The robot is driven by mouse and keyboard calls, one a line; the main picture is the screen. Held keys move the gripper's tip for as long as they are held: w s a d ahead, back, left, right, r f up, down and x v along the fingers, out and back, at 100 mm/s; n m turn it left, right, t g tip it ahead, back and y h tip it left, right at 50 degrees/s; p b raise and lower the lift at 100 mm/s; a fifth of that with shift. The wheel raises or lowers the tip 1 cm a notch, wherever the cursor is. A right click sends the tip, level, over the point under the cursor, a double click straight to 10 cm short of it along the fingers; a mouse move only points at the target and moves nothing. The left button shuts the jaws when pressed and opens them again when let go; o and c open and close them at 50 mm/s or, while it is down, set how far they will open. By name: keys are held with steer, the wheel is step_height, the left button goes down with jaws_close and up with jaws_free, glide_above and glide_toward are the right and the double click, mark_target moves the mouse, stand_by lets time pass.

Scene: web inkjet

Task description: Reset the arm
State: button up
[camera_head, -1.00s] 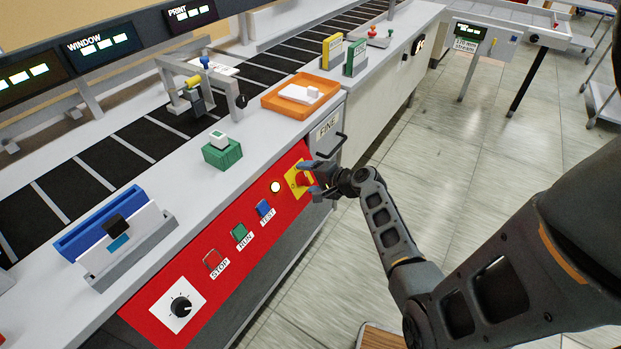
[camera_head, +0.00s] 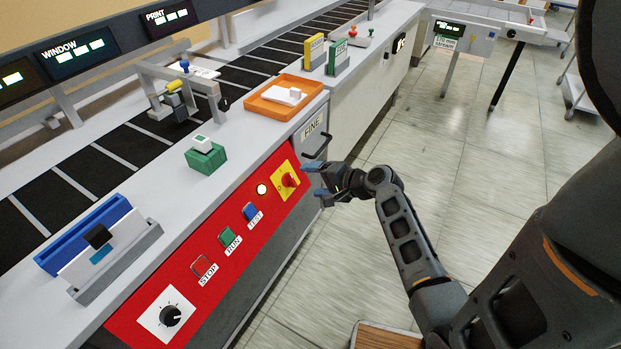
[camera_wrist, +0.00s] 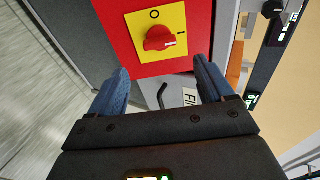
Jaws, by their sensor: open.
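My gripper (camera_head: 318,182) is open and empty in front of the machine's red panel (camera_head: 190,262), at its right end. Its blue fingertips point toward the panel and stand apart from it. A red rotary switch (camera_head: 289,180) on a yellow plate (camera_head: 280,187) sits just left of the fingers. In the wrist view the red switch (camera_wrist: 160,38) shows beyond and between the two spread fingers, its white mark toward the "I" on the right. My arm reaches in from the right of the head view.
Left along the panel are TEST (camera_head: 250,211), RUN (camera_head: 229,237) and STOP (camera_head: 203,266) buttons and a black dial (camera_head: 170,316). A drawer marked FINE (camera_head: 312,128) with a black handle is close behind the gripper. An orange tray (camera_head: 262,108) lies on the counter.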

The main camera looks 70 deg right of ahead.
stand_by(0.3)
steer(key=s+a+n+g, duration=0.1)
steer(key=s+a+n, duration=0.25)
steer(key=a, duration=0.55)
steer(key=s+a+n, duration=0.3)
steer(key=a+n, duration=0.2)
steer(key=a, duration=0.4)
steer(key=s+a+r+n+t+y, duration=0.2)
steer(key=s+a+r+n, duration=0.2)
steer(key=a+r, duration=0.5)
steer(key=s+a+r+n+t+y, duration=0.2)
steer(key=s+a+r+n, duration=0.3)
steer(key=a+r+n, duration=0.4)
step_height(320, 180, up, 2)
steer(key=shift+a+r+t, duration=0.1)
steer(key=shift+a+t, duration=0.2)
steer(key=shift+a, duration=0.45)
